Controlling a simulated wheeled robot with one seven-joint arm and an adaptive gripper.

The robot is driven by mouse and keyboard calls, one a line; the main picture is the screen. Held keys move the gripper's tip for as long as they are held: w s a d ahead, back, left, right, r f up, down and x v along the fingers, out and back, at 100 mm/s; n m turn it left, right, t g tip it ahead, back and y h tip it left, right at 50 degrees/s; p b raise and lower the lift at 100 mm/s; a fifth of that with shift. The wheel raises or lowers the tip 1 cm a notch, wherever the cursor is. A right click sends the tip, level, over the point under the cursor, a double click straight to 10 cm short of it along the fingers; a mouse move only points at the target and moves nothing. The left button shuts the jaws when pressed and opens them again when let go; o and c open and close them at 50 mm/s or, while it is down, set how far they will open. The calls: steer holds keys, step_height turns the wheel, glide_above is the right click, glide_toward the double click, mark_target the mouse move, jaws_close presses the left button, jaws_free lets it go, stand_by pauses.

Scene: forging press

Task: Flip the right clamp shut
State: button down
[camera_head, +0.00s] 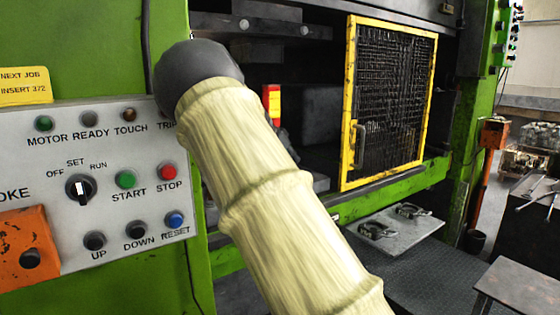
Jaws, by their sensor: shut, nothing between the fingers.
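Two small dark clamps sit on a grey plate (397,236) below the yellow-framed mesh gate. The right clamp (412,211) is near the plate's back right. The left clamp (377,231) is nearer its front left. Both are too small to tell whether they are open or shut. My arm, in a pale sleeve, crosses the middle of the view from the lower right up to a dark rounded joint at the upper left. My gripper is not in view, so its place relative to the clamps cannot be told.
A control panel (70,200) with buttons fills the left. The yellow mesh gate (432,90) stands on the green press frame (400,184) behind the plate. A dark metal table (525,285) is at lower right. Ribbed dark floor (435,275) lies open between plate and table.

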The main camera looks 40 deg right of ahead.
stand_by(0.6)
steer(key=shift+d+r+p, duration=0.2)
steer(key=shift+d+p, duration=0.1)
steer(key=shift+d, duration=0.05)
steer(key=d, duration=0.1)
steer(key=d+p, duration=0.1)
steer(key=d, duration=0.1)
steer(key=shift+s+d+r, duration=0.15)
steer(key=shift+d+r, duration=0.05)
steer(key=shift+r, duration=0.1)
steer(key=shift+a+r, duration=0.1)
steer(key=shift+a, duration=0.2)
steer(key=b+v, duration=0.2)
steer(key=v, duration=0.7)
steer(key=shift+w+r+b, duration=0.15)
steer(key=shift+w+b, duration=0.1)
steer(key=shift+b, duration=0.05)
steer(key=shift+a, duration=0.1)
steer(key=shift+a, duration=0.1)
